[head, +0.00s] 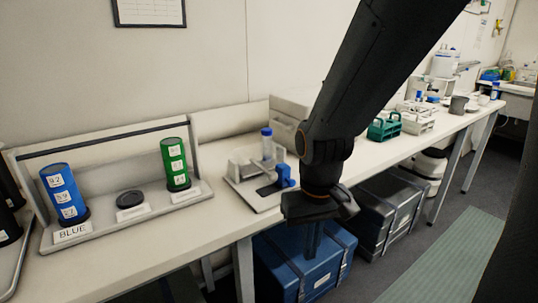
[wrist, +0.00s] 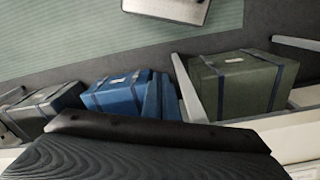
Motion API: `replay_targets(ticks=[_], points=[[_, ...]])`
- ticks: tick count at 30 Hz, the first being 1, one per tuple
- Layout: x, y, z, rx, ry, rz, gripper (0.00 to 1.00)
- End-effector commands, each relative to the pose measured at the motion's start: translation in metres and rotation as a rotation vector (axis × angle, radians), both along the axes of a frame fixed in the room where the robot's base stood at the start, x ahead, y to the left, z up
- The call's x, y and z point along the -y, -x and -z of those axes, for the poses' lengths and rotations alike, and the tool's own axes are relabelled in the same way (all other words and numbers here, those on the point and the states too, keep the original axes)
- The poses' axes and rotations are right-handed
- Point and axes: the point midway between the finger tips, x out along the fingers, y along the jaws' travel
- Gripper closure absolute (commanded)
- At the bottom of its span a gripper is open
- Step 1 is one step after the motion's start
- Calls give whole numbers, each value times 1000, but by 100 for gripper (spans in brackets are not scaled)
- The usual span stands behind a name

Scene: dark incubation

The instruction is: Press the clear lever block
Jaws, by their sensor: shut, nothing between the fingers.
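A small light-grey stand (head: 245,180) sits on the bench left of my arm. It carries an upright blue-capped tube (head: 267,145), a dark pad (head: 268,191) and a blue block (head: 284,175) at its right side. I cannot tell which part is the clear lever block; no label on the stand is readable. My gripper (head: 312,240) hangs just right of the stand, beyond the bench's front edge, pointing down and apart from the stand. It is shut and empty. The wrist view looks at the floor and cases, and the stand is not seen there.
A grey rack (head: 102,219) on the left holds a blue cylinder (head: 64,193), a green cylinder (head: 175,163) and a dark disc (head: 130,199). A blue case (head: 285,275) lies below my gripper. A green tube rack (head: 384,128) stands farther right on the bench.

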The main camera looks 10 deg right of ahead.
Motion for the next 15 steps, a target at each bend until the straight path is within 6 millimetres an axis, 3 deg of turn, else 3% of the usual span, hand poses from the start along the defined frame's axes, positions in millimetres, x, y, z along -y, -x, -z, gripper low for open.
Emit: replay_targets(ticks=[1, 15], points=[[-3, -8, -21, 21, 4, -21, 100], [-46, -91, -189, 231, 60, -238, 100]])
